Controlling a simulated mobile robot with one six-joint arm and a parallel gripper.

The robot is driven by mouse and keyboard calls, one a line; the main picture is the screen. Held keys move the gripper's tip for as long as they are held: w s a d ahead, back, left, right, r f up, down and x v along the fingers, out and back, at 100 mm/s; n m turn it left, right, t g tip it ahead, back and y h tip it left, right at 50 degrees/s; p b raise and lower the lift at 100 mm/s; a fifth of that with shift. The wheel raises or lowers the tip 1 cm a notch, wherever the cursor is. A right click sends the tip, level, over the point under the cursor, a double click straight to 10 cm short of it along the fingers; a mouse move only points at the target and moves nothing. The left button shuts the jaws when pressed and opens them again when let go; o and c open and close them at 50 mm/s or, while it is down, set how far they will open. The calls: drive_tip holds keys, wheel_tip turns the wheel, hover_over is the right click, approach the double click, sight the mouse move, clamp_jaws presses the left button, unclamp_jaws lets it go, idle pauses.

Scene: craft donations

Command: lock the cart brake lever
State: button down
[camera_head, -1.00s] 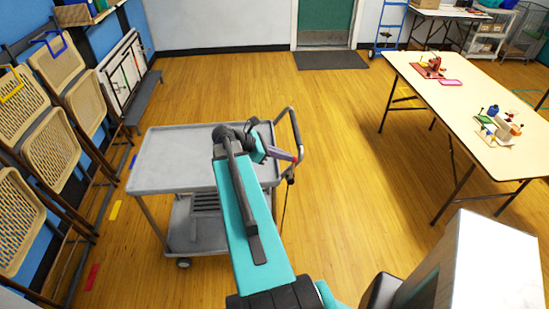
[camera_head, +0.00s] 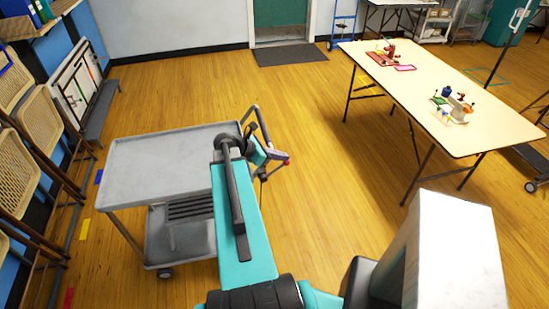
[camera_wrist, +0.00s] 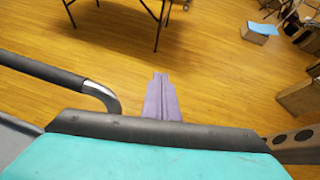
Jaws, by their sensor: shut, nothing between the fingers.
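The grey utility cart (camera_head: 165,160) stands left of my arm, with its push handle (camera_head: 268,127) on its right side. The handle also shows at the left of the wrist view (camera_wrist: 55,72), black with a bright metal band near its bend. My gripper (camera_head: 286,160) is at the handle's near end, over the floor just past the cart's right side. Its purple fingers (camera_wrist: 161,98) are together and empty, right of the handle in the wrist view. I cannot clearly pick out the brake lever; a small dark part shows below my gripper. My arm hides the cart's near right corner.
A long cream table (camera_head: 440,90) with small craft items stands at the right. Folding chairs (camera_head: 45,140) line the left wall. The wooden floor between the cart and the table is clear. A dark mat (camera_head: 290,54) lies by the green door.

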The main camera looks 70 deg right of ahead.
drive_tip(key=shift+s+d+f, duration=0.15)
drive_tip(key=shift+s+f, duration=0.05)
idle(0.4)
drive_tip(key=shift+r, duration=0.1)
wheel_tip(320, 180, up, 13)
drive_tip(key=s+a, duration=0.1)
drive_tip(key=shift+s+a+b, duration=0.25)
drive_tip(key=shift+s+b, duration=0.05)
idle(1.1)
idle(0.5)
